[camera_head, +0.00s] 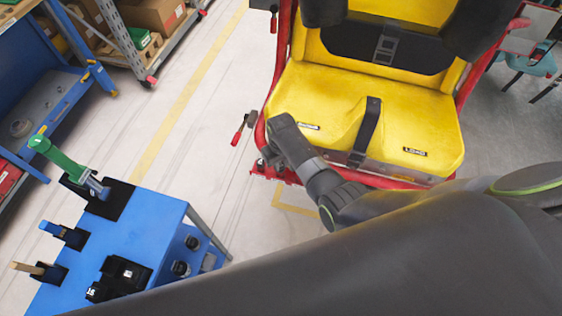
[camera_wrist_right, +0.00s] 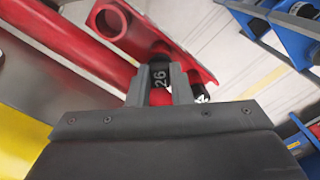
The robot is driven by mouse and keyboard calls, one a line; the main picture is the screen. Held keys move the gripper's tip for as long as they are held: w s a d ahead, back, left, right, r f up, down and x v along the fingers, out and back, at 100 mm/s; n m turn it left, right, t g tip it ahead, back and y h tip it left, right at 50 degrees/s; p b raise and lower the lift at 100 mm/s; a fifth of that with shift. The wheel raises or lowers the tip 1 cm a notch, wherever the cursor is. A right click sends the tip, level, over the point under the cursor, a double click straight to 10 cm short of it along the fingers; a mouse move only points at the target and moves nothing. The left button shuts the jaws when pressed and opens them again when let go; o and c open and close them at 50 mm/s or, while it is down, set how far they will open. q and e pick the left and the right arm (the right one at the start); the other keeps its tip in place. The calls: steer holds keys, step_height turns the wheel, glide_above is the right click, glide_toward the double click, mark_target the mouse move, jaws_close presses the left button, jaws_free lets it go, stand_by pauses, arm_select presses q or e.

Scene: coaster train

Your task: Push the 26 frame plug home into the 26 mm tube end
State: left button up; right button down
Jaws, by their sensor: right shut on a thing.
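An open round red tube end (camera_wrist_right: 108,20) shows up and to the left of the plug. In the head view my right arm reaches to the front left corner of the yellow seat (camera_head: 360,115); its fingertips and the plug are hidden there. My left gripper is not in view.
A blue stand (camera_head: 150,230) at the lower left holds several tools, including a green-handled one (camera_head: 60,155). A red lever (camera_head: 238,136) sticks out left of the seat. Blue shelving (camera_head: 60,90) stands at the far left. Open floor (camera_head: 195,140) lies between shelving and seat.

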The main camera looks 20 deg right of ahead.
steer(key=shift+f+b, duration=0.45)
steer(key=shift+f, duration=0.25)
steer(key=c, duration=0.8)
jaws_free()
steer(key=o, duration=0.3)
steer(key=shift+d, duration=0.15)
steer(key=shift+c, duration=0.7)
steer(key=shift+o, duration=1.1)
steer(key=shift+r+p, duration=0.85)
steer(key=shift+d+r+p, duration=0.1)
steer(key=shift+r+p, duration=0.3)
steer(key=shift+p, duration=0.15)
steer(key=shift+a+r+p, duration=0.25)
steer(key=shift+r+p, duration=0.95)
steer(key=shift+r, duration=1.05)
